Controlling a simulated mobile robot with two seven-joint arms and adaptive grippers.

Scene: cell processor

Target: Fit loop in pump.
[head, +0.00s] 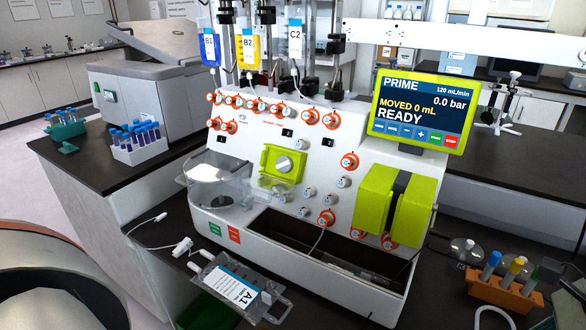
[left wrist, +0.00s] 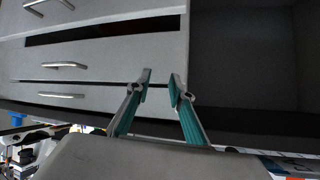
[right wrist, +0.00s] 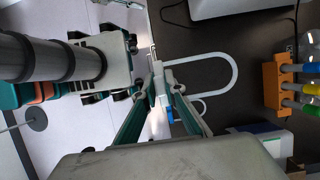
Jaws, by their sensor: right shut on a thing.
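The pump (head: 283,163) is a yellow-green block with a round grey knob on the white front panel of the processor, in the head view. A clear curved part sits just below and left of it. The loop (right wrist: 234,72) is a white U-shaped tube on a white and blue holder in the right wrist view. Part of a white tube (head: 480,313) also shows at the bottom right of the head view. My right gripper (right wrist: 162,78) is shut on the loop's holder, above the dark bench. My left gripper (left wrist: 161,84) is open and empty, in front of grey drawers.
An orange rack (head: 505,290) with tubes stands at the bench's right. A bag labelled A1 (head: 238,287) lies in front of the processor, with a clear bowl (head: 218,182) behind it. The screen (head: 420,110) reads READY. Blue-capped tubes (head: 137,138) stand at left.

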